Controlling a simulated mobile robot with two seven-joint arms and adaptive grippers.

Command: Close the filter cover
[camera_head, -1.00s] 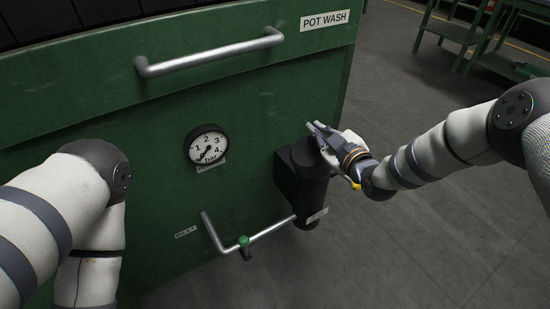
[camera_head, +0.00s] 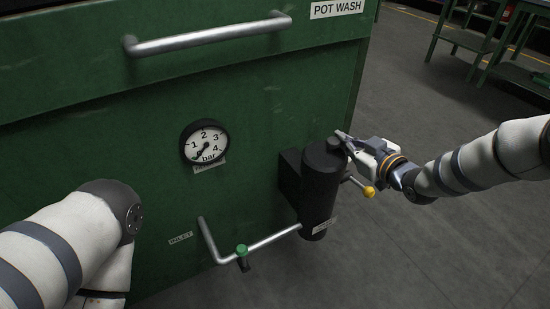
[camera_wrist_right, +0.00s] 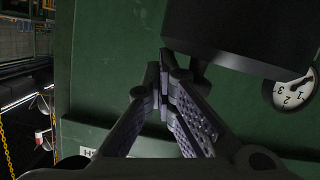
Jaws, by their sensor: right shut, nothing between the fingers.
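The black cylindrical filter (camera_head: 320,195) is mounted on the front of the green cabinet, near its right edge. Its dark top (camera_head: 325,155) is the cover area; I cannot tell whether the cover sits fully closed. My right gripper (camera_head: 342,136) is shut and empty, with its fingertips at the upper right of the filter top. In the right wrist view the shut fingertips (camera_wrist_right: 163,68) are close beside a large black filter part (camera_wrist_right: 240,35); contact is unclear. My left gripper is not in view; only the left arm shows.
A pressure gauge (camera_head: 204,142) and a silver inlet pipe (camera_head: 270,241) with a green valve knob (camera_head: 242,250) are left of the filter. A yellow ball knob (camera_head: 369,191) sits right of it. A silver handle (camera_head: 210,36) runs above.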

